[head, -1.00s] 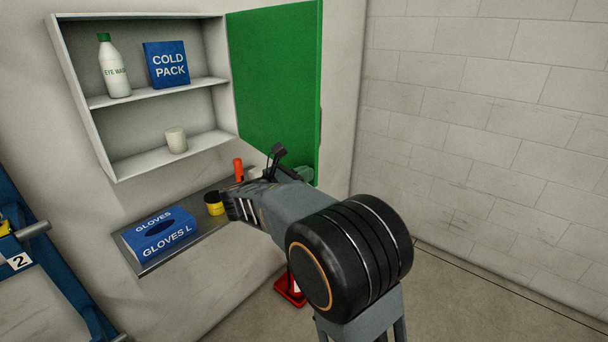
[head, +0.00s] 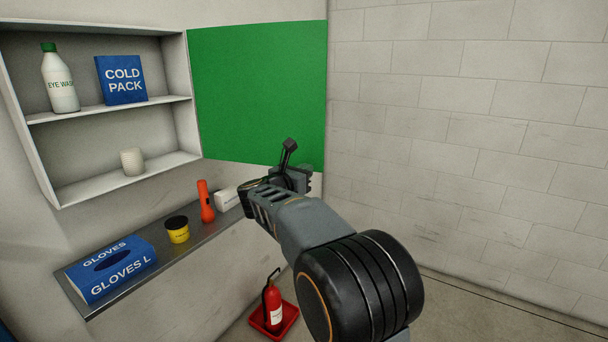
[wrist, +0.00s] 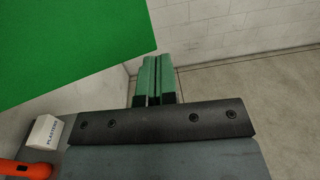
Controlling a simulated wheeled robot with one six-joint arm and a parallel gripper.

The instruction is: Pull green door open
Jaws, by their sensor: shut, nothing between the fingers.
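The green door (head: 258,92) stands swung open at the right side of the white wall cabinet (head: 112,188), with the cabinet's inside exposed. In the wrist view the door (wrist: 65,45) fills the upper left, its lower right corner near the top middle. My gripper (head: 303,178) is just below the door's lower right edge in the head view. In the wrist view its two green-tinted fingers (wrist: 154,78) are shut together with nothing between them. They appear beside and apart from the door's corner. The gripper tips are partly hidden by my wrist in the head view.
The cabinet holds an eye wash bottle (head: 60,80), a cold pack (head: 122,80) and a cup (head: 132,161). Below, a shelf (head: 150,258) carries a glove box (head: 112,268), yellow jar, orange flashlight and white box. A fire extinguisher (head: 273,303) stands below. Floor at right is clear.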

